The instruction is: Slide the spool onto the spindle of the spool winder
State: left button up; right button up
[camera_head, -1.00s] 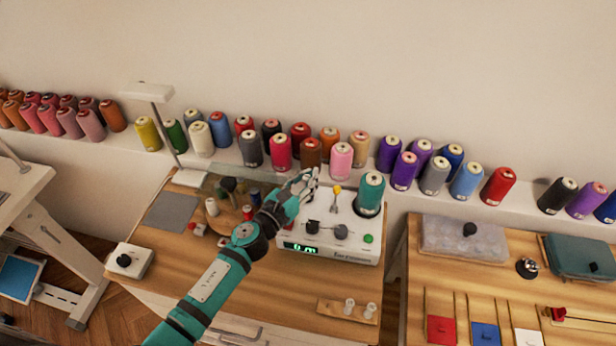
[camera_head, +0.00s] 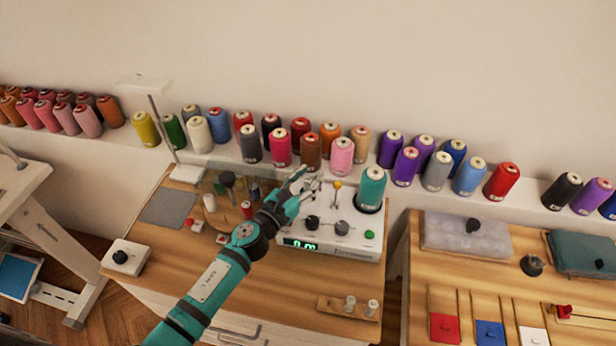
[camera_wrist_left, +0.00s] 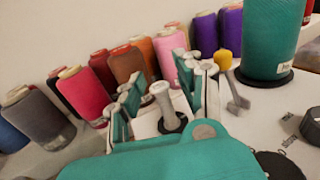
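The spool winder (camera_head: 335,240) is a white box with a green display, dark knobs and a green button. My left gripper (camera_head: 306,183) is over its back left part. In the left wrist view, a slim pale spool (camera_wrist_left: 164,104) with a flanged top stands on a dark round base on the winder, between the fingers of my left gripper (camera_wrist_left: 165,92). The fingers are spread, with gaps to the spool on both sides. The spindle itself is not visible; the spool appears to stand around it. My right gripper is not in view.
A teal thread cone (camera_head: 371,188) and a yellow-tipped post (camera_head: 337,186) stand right of the gripper on the winder. A wooden holder (camera_head: 327,305) carries two pale spools at the front. Thread cones line the shelf behind. The table front is mostly clear.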

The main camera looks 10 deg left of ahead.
pick_arm(q)
jog(key=shift+s+a, duration=0.1)
jog(key=v, duration=1.1)
jog(key=shift+s+a, duration=0.1)
jog(key=shift+s, duration=0.3)
